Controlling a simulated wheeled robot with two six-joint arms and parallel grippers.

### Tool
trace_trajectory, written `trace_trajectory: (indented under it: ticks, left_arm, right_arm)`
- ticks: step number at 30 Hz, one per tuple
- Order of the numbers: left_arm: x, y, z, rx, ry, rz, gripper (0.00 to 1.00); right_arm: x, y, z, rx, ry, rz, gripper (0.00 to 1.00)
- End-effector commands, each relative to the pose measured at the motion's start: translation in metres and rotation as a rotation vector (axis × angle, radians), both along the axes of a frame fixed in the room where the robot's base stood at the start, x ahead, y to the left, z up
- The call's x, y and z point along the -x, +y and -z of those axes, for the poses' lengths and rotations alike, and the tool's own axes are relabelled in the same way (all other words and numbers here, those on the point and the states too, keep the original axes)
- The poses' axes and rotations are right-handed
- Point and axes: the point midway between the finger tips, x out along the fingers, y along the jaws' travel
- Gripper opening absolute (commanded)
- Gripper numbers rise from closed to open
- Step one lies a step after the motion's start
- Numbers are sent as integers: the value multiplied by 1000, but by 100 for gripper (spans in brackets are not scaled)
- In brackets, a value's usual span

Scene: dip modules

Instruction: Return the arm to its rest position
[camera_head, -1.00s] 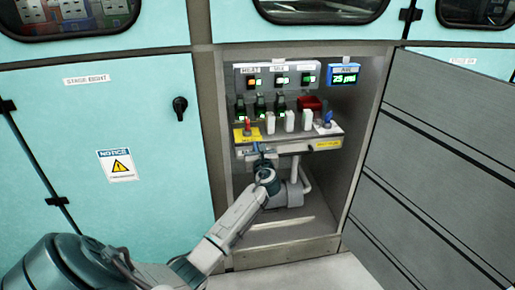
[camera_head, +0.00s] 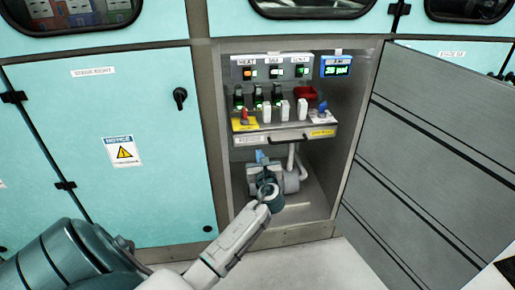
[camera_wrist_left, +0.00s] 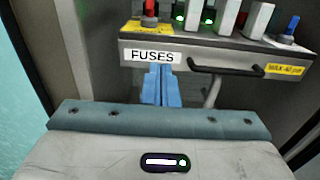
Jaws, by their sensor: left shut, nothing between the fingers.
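My left gripper (camera_head: 260,156) is inside the open cabinet, low in front of the panel unit. Its blue fingers (camera_wrist_left: 161,86) are together with nothing between them in the left wrist view. They point at the space just below the drawer front labelled FUSES (camera_wrist_left: 153,57), which has a black handle (camera_wrist_left: 225,68). In the head view my left arm (camera_head: 240,232) reaches up from the lower left into the cabinet. I cannot tell whether the fingers touch anything. My right gripper does not show.
The cabinet (camera_head: 225,120) has switches, white levers and a red part (camera_head: 305,93) above the drawer. A grey pipe fitting (camera_head: 290,180) sits behind my gripper. The grey door (camera_head: 430,150) stands open at right. A teal door (camera_head: 100,150) is shut at left.

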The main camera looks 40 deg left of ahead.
Motion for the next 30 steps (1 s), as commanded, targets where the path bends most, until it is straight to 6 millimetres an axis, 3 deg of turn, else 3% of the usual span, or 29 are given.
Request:
trace_trajectory:
  ticks: [10, 14, 17, 24, 30]
  left_arm:
    - [7, -7, 0, 1, -2, -1, 0]
    - [19, -13, 13, 100, -46, 6, 0]
    - [45, -27, 38, 317, -144, 10, 0]
    - [146, -90, 105, 1117, -476, -133, 0]
    - [227, -148, 128, 1686, -693, -428, 0]
  right_arm:
    - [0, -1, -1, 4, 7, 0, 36]
    - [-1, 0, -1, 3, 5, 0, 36]
    - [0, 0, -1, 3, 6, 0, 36]
    - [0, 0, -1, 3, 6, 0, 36]
    - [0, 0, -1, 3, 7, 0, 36]
